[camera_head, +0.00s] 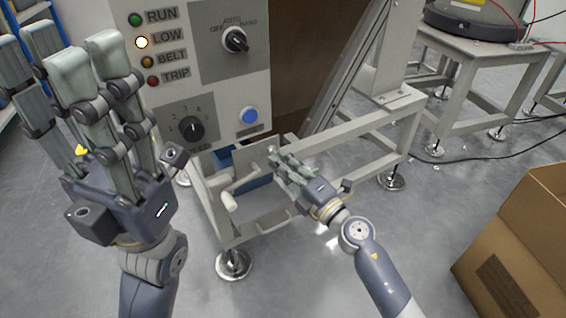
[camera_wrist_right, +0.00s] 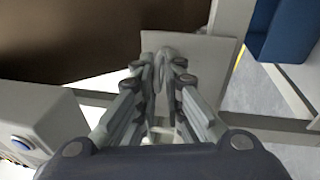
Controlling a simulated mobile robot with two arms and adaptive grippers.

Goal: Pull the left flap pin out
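My right gripper (camera_head: 277,163) reaches in from the right to the low frame under the control panel. In the right wrist view its fingers (camera_wrist_right: 165,68) converge on a small rounded grey piece (camera_wrist_right: 166,54), which looks like the flap pin, in front of a light plate (camera_wrist_right: 205,60). The fingers appear closed on it; how deep the pin sits is hidden. In the head view the fingers cover the pin. My left gripper (camera_head: 75,60) is raised at the left in front of the panel, its fingers apart and empty.
The control panel (camera_head: 215,90) with lamps and knobs stands behind. A cardboard box (camera_head: 520,240) stands at right. Floor between is clear.

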